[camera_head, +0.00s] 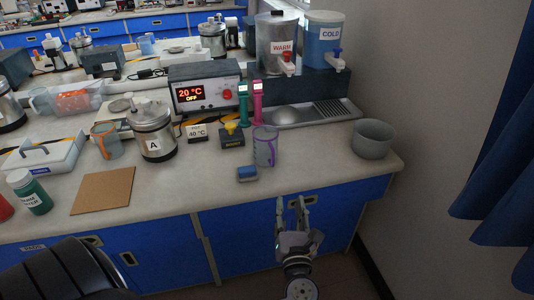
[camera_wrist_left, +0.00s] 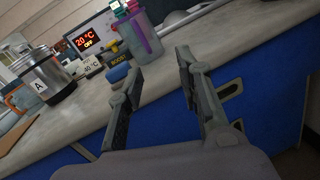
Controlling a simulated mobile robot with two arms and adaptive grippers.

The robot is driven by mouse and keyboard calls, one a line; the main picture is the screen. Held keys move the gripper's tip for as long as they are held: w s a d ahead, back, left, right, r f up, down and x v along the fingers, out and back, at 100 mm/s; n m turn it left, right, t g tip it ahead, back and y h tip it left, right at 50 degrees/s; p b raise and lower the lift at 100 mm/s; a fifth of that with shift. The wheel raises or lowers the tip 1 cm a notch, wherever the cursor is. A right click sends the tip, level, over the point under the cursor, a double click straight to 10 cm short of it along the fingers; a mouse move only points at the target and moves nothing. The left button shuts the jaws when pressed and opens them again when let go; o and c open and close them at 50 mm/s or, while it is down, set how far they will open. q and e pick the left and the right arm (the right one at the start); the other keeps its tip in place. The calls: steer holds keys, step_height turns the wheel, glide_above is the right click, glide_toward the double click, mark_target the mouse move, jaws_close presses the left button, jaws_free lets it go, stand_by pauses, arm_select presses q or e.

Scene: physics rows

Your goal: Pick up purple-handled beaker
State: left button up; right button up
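The purple-handled beaker (camera_head: 264,147) stands upright on the bench near its front edge, a clear cup with a purple handle. It also shows in the left wrist view (camera_wrist_left: 148,40), beyond the fingertips, with its purple handle facing me. My left gripper (camera_head: 291,203) is open and empty, in front of the bench edge, below and slightly right of the beaker. Its two fingers also show apart in the left wrist view (camera_wrist_left: 159,65), and neither touches the beaker. My right gripper is in neither view.
A small blue block (camera_head: 247,173) lies in front of the beaker. A yellow-knobbed box (camera_head: 232,136) stands left of it, a grey bowl (camera_head: 373,139) to its right. Behind are a heater display (camera_head: 204,92) and a drip tray (camera_head: 318,113). An orange-handled beaker (camera_head: 106,141) stands far left.

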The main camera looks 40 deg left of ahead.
arm_select(q)
steer(key=a+r+n, duration=0.1)
steer(key=n, duration=0.1)
steer(key=n+g+p, duration=0.1)
steer(key=p, duration=0.2)
glide_toward(273, 159)
steer(key=shift+y, duration=0.3)
steer(key=x, duration=0.5)
steer(key=shift+w+d+f, duration=0.15)
steer(key=shift+w+f, duration=0.2)
steer(key=p+x, duration=0.1)
steer(key=x, duration=0.4)
steer(key=shift+s+r, duration=0.15)
steer(key=shift+r, duration=0.05)
steer(key=shift+a+f, duration=0.1)
steer(key=shift+a, duration=0.15)
steer(key=shift+c, duration=0.2)
jaws_close()
